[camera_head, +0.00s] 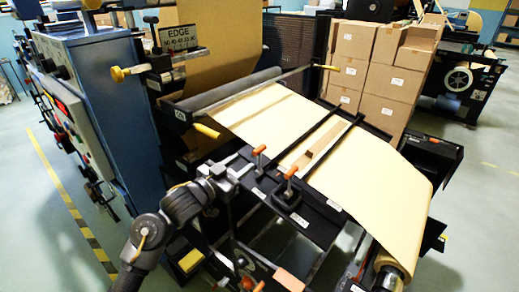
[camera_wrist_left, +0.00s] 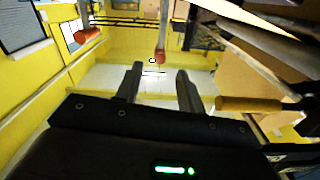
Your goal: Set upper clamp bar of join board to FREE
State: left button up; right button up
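The join board (camera_head: 325,140) lies under the tan kraft web, with two dark bars across it. The upper-left bar (camera_head: 305,137) appears to be the upper clamp bar; the lower bar (camera_head: 338,143) runs parallel. An orange-tipped upright lever (camera_head: 258,151) stands at the near end of the upper bar, and a second orange lever (camera_head: 291,173) at the lower one. My left gripper (camera_head: 238,166) is just left of the first lever, apart from it. In the left wrist view its fingers (camera_wrist_left: 158,75) are open and empty, with an orange lever tip (camera_wrist_left: 160,56) ahead. Lever labels are unreadable.
A yellow handle (camera_head: 207,131) sticks out left of the web, close above my left arm. A blue machine cabinet (camera_head: 90,85) stands left; stacked cartons (camera_head: 393,75) stand behind.

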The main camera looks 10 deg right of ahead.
aim_at(258, 151)
pick_arm(q)
jog(key=p+x, duration=0.1)
jog(key=x, duration=0.8)
jog(key=shift+p, duration=0.4)
grip_shut()
